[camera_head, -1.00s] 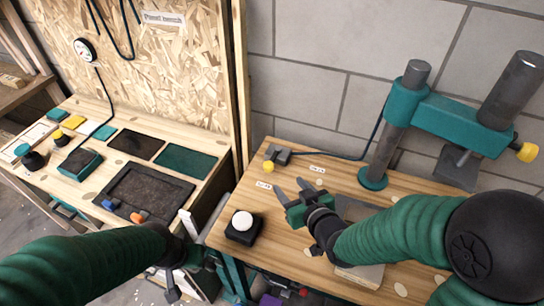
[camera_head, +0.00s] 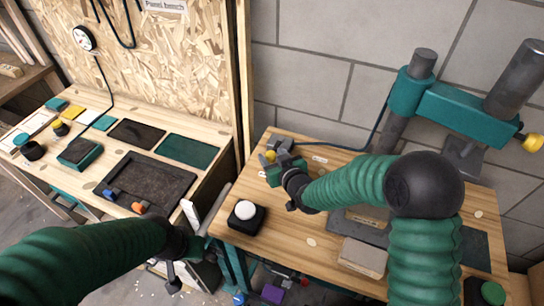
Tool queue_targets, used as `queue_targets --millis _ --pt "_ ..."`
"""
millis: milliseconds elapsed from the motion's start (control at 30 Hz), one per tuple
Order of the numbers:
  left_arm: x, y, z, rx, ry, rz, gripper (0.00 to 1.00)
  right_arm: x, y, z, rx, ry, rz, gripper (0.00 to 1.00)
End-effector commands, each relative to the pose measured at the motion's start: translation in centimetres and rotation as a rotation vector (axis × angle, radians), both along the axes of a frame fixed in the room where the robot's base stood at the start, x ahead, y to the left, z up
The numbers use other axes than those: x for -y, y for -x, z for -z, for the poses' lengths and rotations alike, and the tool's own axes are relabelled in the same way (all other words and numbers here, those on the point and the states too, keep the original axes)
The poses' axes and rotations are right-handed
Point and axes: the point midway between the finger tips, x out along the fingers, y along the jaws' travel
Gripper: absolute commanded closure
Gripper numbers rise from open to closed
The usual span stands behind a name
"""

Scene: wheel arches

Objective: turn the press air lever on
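The press air lever shows as a small yellow knob (camera_head: 269,156) on a grey valve at the back left of the right-hand wooden bench. A dark hose runs from the valve to the press. My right gripper (camera_head: 271,158) is at the lever, with its grey fingers around or right beside the knob. The fingers hide most of the valve, and I cannot tell whether they touch the knob. My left gripper (camera_head: 172,274) hangs low at the bottom, in front of the gap between the benches, away from the lever. Its fingers are too unclear to judge.
The green press (camera_head: 455,110) stands at the back right. A black box with a white button (camera_head: 245,213) sits near the bench's front left corner. A wooden block (camera_head: 362,257) lies near my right arm. A wooden post (camera_head: 241,90) rises left of the lever.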

Motion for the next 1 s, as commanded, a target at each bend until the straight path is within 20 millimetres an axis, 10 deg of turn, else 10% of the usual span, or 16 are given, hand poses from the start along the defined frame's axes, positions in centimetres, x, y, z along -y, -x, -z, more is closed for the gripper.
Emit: queue_targets --millis 300,1000 --pt "0.01 0.0 0.0 0.0 0.0 0.0 0.64 -0.32 0.14 0.0 0.0 -0.001 -0.007 0.99" --pt "0.01 0.0 0.01 0.0 0.0 0.0 0.64 -0.65 0.2 -0.03 -0.001 -0.001 -0.014 1.0"
